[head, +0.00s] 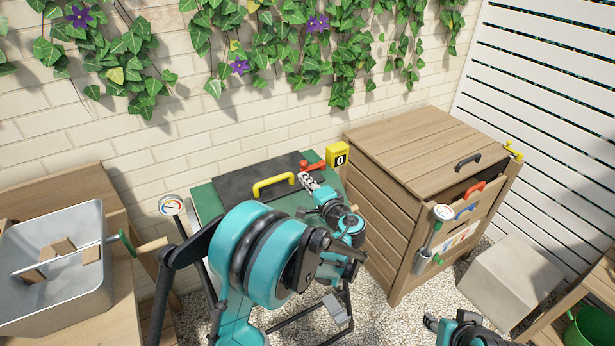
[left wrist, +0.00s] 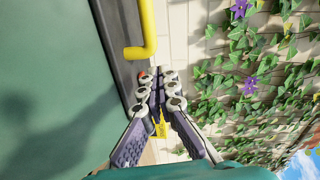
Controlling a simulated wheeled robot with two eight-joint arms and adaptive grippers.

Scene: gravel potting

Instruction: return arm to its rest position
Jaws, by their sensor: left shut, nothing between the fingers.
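My left arm reaches up over the green box (head: 206,205) in the head view. Its gripper (head: 308,181) is shut and empty, near the right end of the yellow handle (head: 273,184) on the box's dark lid (head: 237,186). In the left wrist view the fingers (left wrist: 159,88) are together with nothing between them, and the yellow handle (left wrist: 146,40) is just beyond the tips; I cannot tell whether they touch. My right gripper (head: 431,322) is only partly in view at the bottom of the head view; its opening is unclear.
A red lever (head: 312,165) and a yellow counter reading 0 (head: 338,155) are near the lid's back right. A wooden drawer cabinet (head: 385,200) stands right of the box. A metal tub (head: 55,295) is at left. An ivy-covered brick wall (head: 150,130) closes the back.

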